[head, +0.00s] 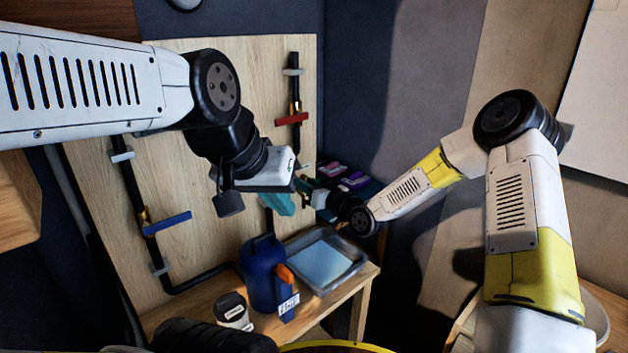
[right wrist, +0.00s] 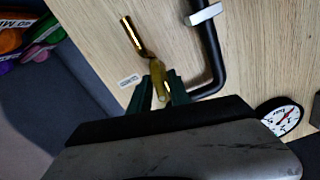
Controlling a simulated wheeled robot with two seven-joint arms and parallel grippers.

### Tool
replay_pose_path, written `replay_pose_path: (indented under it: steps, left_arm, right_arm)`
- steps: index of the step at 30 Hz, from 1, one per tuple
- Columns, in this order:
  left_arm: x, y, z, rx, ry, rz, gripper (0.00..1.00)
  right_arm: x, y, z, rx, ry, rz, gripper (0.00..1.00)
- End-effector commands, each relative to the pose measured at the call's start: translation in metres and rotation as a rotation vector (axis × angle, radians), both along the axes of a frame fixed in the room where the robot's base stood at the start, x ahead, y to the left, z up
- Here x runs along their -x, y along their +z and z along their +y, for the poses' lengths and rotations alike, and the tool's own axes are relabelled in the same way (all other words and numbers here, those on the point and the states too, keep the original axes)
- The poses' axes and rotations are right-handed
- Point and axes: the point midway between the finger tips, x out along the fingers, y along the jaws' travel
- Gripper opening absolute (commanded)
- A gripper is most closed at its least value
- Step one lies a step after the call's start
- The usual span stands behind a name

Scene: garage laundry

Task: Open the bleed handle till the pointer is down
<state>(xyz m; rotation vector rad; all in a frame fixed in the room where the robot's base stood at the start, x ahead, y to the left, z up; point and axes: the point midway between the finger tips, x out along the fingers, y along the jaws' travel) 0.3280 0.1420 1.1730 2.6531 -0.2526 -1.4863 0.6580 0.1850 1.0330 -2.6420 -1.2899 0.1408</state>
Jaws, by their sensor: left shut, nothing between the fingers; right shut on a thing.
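In the right wrist view, my right gripper (right wrist: 161,90) has its green fingers closed on the yellowish bleed handle (right wrist: 157,78). The handle hangs by a brass pipe end (right wrist: 132,34) on the wooden board. A round white gauge (right wrist: 282,118) with a red pointer shows at the right edge, partly covered by my gripper body; I cannot tell for sure which way the pointer points. In the head view, my left gripper (head: 279,204), with teal fingers, is shut and empty in front of the board. My left wrist hides much of the handle area there.
The wooden board (head: 190,215) carries black pipes with a blue lever (head: 167,223) and a red lever (head: 291,119). On the bench below stand a blue jug (head: 258,275), a grey tray (head: 350,262) and a white-labelled jar (head: 232,311). Purple packs (head: 354,181) lie behind.

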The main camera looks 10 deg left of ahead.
Motion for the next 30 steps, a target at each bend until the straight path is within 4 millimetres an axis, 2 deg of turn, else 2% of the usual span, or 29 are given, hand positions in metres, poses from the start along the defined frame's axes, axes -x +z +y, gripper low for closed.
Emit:
replay_pose_path:
  steps: [4,5,6,17,30]
  left_arm:
    - [0.000,0.000,0.000,0.000,0.000,0.000,0.00]
    - [0.000,0.000,0.000,0.000,0.000,0.000,0.00]
    - [0.000,0.000,0.000,0.000,0.000,0.000,0.00]
    - [0.000,0.000,0.000,0.000,0.000,0.000,0.00]
    - [0.000,0.000,0.000,0.000,0.000,0.000,0.00]
  right_arm:
    - [0.001,-0.003,-0.001,0.004,0.000,0.005,0.00]
    - [0.001,-0.003,-0.001,0.004,0.000,0.005,0.25]
    - [0.001,-0.003,-0.001,0.004,0.000,0.005,0.33]
    - [0.002,-0.001,-0.003,0.002,0.000,0.003,0.33]
    - [0.041,-0.001,-0.055,0.003,-0.002,0.004,0.33]
